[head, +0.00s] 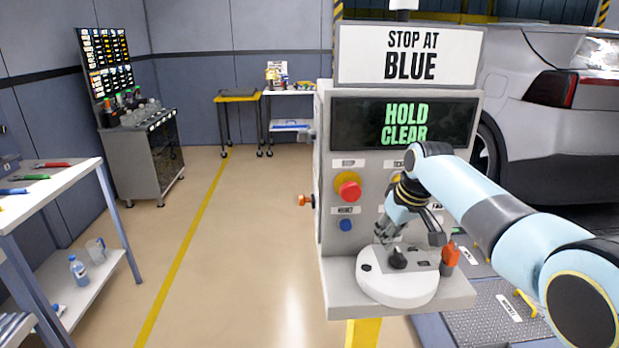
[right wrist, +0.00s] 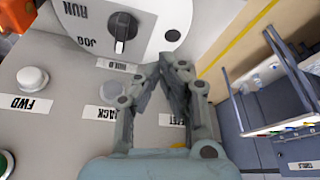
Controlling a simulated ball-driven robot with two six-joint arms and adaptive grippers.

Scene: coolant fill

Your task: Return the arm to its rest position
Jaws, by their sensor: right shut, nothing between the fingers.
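My right arm reaches in from the right over a grey control stand (head: 325,200). My right gripper (head: 384,238) is shut and empty, pointing down in front of the panel. In the right wrist view the closed fingers (right wrist: 172,65) lie over the panel near its edge, close to the round white plate (head: 385,290). The plate bears a black knob (right wrist: 122,30) with RUN and JOG labels. Whether the fingers touch anything cannot be told. My left gripper is not in view.
The stand carries a STOP AT BLUE sign (head: 408,55), a HOLD CLEAR display (head: 404,123), a red button (head: 348,188) and a blue button (head: 346,225). A silver car (head: 530,110) stands behind at right. A white shelf table (head: 60,185) stands left. Floor between is clear.

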